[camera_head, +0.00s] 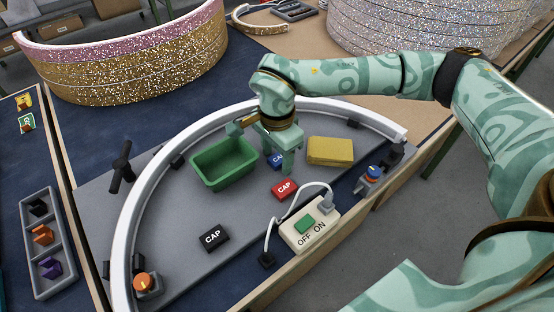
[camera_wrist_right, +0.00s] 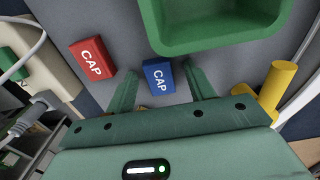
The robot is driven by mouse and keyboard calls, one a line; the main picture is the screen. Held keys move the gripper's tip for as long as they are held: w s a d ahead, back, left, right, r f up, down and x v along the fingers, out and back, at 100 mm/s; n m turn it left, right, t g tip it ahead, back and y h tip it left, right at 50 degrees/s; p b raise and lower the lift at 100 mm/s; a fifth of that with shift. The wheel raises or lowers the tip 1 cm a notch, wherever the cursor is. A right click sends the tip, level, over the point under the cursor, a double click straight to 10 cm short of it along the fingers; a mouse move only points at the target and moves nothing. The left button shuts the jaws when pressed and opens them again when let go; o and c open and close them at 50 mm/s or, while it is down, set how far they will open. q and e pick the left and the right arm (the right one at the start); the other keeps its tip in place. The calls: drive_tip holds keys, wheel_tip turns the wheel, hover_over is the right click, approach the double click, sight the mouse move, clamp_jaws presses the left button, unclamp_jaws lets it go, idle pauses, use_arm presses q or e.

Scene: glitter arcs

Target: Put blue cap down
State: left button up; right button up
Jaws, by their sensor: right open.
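The blue cap (camera_head: 275,161) lies on the grey board beside the green bin (camera_head: 224,163), partly hidden by my right gripper (camera_head: 262,150). In the right wrist view the blue cap (camera_wrist_right: 158,76) shows its CAP label and sits between the spread fingertips of my right gripper (camera_wrist_right: 161,82). Dark gaps show between the cap and both fingers, so the gripper is open and not clamped on it. A red cap (camera_head: 284,188) and a black cap (camera_head: 213,237) lie on the same board. My left gripper is not in view.
A yellow block (camera_head: 330,151) stands right of the gripper. A switch box (camera_head: 309,229) with a cable is at the front right. A white curved rail (camera_head: 148,190) bounds the board. Bare board lies between the green bin and black cap.

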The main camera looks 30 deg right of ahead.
drive_tip(key=shift+s+r, duration=0.1)
drive_tip(key=shift+c, duration=0.3)
drive_tip(key=c, duration=1.1)
drive_tip(key=shift+o, duration=0.2)
drive_tip(key=shift+r, duration=0.1)
